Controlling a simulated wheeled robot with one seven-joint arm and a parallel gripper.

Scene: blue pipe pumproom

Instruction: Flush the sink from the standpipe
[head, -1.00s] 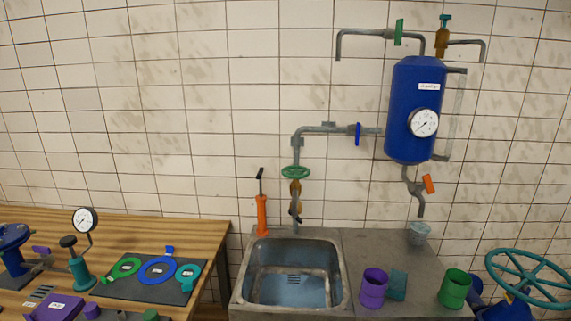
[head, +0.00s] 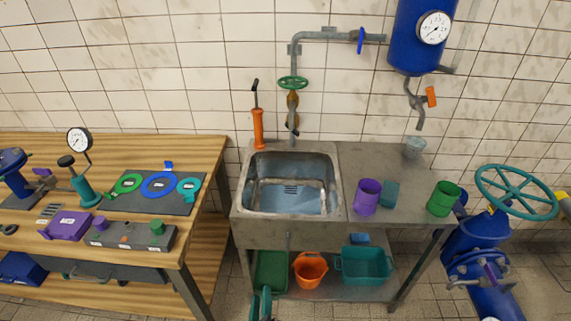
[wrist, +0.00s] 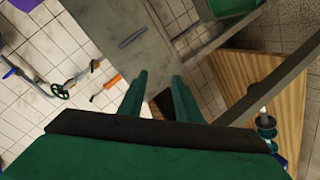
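The metal sink (head: 292,190) is set in the left part of a grey bench and looks empty apart from a bluish bottom. Behind it a grey standpipe (head: 296,66) rises along the wall with a green handwheel (head: 293,83) and a brass-coloured valve body (head: 293,104) below it. The pipe bends right to a blue handle (head: 361,41) beside the blue tank (head: 415,60). My gripper (head: 262,303) shows at the bottom edge, low in front of the bench. In the wrist view my gripper (wrist: 160,75) has its two green fingers apart with nothing between them. The handwheel also shows there (wrist: 62,92).
An orange hand pump (head: 258,127) stands left of the sink. A purple cup (head: 367,198), a teal block (head: 390,194) and a green cup (head: 443,199) stand right of it. A wooden workbench (head: 100,150) is at left. Bins, including an orange bucket (head: 310,270), sit on the lower shelf.

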